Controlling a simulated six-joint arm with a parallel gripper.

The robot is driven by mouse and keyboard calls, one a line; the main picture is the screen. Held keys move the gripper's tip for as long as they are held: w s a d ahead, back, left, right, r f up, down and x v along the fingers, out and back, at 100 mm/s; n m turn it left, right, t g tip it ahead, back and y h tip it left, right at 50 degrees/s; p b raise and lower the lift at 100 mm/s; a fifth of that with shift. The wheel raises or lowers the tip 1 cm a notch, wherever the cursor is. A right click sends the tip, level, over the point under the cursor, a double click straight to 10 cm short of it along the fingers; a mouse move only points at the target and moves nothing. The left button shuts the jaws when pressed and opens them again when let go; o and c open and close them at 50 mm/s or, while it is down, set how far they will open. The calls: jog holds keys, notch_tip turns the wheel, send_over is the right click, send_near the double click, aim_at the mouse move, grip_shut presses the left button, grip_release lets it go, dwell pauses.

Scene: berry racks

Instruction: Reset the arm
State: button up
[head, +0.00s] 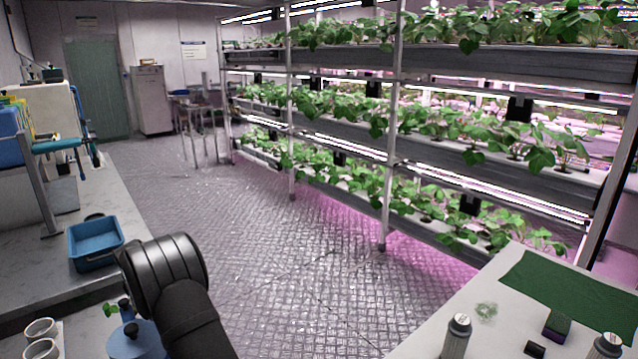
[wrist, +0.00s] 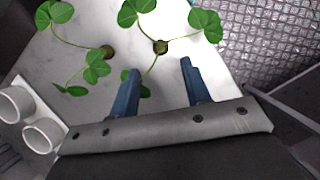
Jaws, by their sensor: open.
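My gripper (wrist: 158,85) shows in the wrist view with two blue fingers apart and nothing between them. It points at a pale surface with small green seedlings (wrist: 160,46) near its fingertips. A second seedling plug (wrist: 107,51) lies to the left. In the head view my dark arm rises from the bottom, left of centre, and my gripper itself is not clearly visible there.
White cups (wrist: 40,134) stand left of my gripper. A blue bin (head: 96,246) sits on the left bench. A right table (head: 430,325) holds bottles (head: 456,338) and a green mat (head: 575,290). Plant racks (head: 390,150) line the right; the patterned floor between is clear.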

jog(key=x, duration=0.7)
jog(key=shift+r, duration=1.15)
jog(key=shift+f, duration=0.1)
